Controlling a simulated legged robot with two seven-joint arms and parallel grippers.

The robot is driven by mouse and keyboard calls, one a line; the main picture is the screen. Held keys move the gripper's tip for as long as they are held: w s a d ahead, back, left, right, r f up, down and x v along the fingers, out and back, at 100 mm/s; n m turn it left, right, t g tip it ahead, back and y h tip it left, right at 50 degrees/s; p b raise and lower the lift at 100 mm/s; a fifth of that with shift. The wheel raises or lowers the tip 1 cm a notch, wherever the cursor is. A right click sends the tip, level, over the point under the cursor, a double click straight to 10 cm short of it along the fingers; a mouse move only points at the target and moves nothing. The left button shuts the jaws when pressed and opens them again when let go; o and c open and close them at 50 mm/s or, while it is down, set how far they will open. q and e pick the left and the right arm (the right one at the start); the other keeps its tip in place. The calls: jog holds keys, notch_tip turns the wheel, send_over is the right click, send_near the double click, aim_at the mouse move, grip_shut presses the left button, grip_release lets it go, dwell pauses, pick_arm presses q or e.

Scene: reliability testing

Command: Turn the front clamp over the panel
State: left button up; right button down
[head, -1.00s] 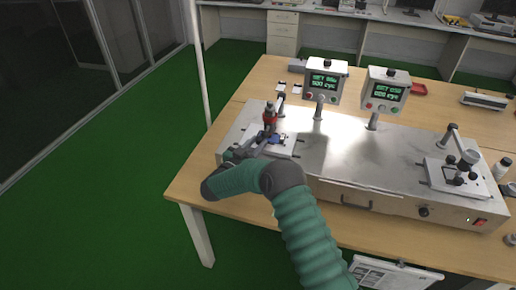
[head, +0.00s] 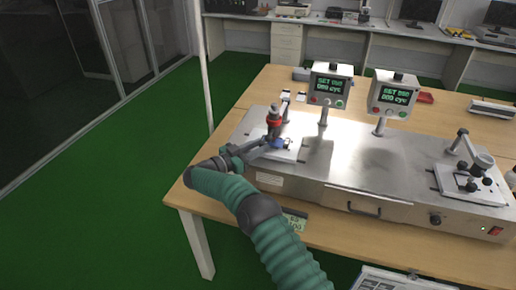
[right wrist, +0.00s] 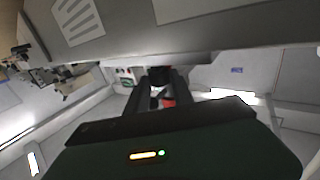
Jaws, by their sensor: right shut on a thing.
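A fixture with a red and black upright part (head: 274,122) stands on a light plate (head: 287,153), which I take for the panel, at the left end of the metal test machine. In the right wrist view the two dark fingers (right wrist: 158,97) point at the red and black part, and the clamp is hard to make out. My left gripper is not in view.
The metal machine (head: 385,160) fills much of the wooden table (head: 240,215). Two display boxes, left (head: 330,85) and right (head: 393,93), stand on posts behind. A second fixture (head: 468,183) is at the right end. Green floor (head: 110,190) is clear at left.

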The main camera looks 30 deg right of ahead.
jog(key=shift+r, duration=0.15)
jog(key=c, duration=1.4)
grip_release()
jog(key=shift+o, duration=0.2)
jog(key=s+a, duration=0.1)
jog(key=a, duration=1.5)
jog(key=shift+s+a, duration=0.3)
jog(key=shift+a, duration=0.1)
